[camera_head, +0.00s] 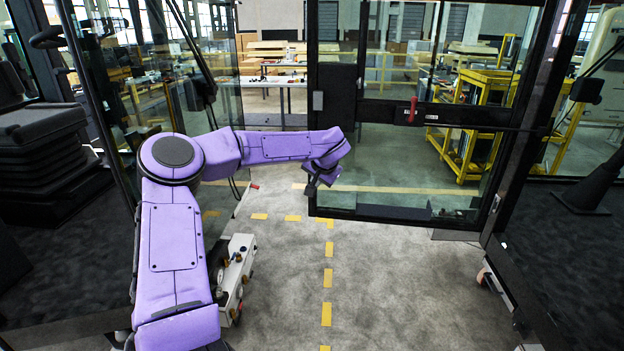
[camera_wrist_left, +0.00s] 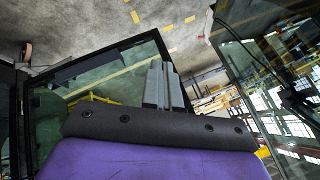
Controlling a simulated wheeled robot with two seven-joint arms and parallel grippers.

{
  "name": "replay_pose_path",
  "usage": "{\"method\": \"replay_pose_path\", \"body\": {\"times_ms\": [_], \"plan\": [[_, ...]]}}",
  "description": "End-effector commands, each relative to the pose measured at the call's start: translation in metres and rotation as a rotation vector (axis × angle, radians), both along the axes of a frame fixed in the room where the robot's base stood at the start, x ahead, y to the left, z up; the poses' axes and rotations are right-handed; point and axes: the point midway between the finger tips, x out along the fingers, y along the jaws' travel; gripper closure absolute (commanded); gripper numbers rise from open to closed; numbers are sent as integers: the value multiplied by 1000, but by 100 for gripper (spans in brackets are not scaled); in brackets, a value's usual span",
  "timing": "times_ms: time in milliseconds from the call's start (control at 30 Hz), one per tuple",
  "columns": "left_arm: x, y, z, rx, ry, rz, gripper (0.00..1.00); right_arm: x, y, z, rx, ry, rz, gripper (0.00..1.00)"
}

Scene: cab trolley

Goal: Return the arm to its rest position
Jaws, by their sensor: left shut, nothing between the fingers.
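My left arm, purple, comes in from the left in the head view and bends to the right across the cab doorway. My left gripper (camera_head: 311,188) is at its end, small and dark, in front of the left edge of the glass door (camera_head: 410,160). In the left wrist view the grey fingers of the left gripper (camera_wrist_left: 164,80) are together with nothing between them. I cannot tell from the head view whether the gripper touches the door frame. My right gripper is not in view.
A red-handled latch (camera_head: 412,110) is on the door's crossbar. A white wheeled unit (camera_head: 235,270) stands on the floor beside my left arm. Yellow dashes (camera_head: 327,278) mark the open grey floor. A black seat (camera_head: 45,140) is at the left. Yellow trolleys (camera_head: 470,120) stand beyond the glass.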

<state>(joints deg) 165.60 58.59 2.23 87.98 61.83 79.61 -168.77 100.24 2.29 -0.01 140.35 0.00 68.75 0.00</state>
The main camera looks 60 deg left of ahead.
Motion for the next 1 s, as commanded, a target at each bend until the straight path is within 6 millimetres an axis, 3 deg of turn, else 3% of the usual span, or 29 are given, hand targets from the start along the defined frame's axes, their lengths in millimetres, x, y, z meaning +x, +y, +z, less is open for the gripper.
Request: {"method": "replay_pose_path", "body": {"times_ms": [33, 133, 667, 867, 933, 1000], "plan": [[-3, -2, 12, 7, 5, -7, 100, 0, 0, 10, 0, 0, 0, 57], [-9, -2, 17, 7, 6, -6, 100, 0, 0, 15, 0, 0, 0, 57], [-14, -1, 18, -10, -23, 36, 100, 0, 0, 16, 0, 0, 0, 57], [-10, 0, 20, -49, -342, 415, 100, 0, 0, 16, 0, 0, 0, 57], [-4, -11, 24, -37, -505, 531, 100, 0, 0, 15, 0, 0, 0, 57], [2, -26, 12, -14, -649, 603, 100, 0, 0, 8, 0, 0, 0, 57]]}}
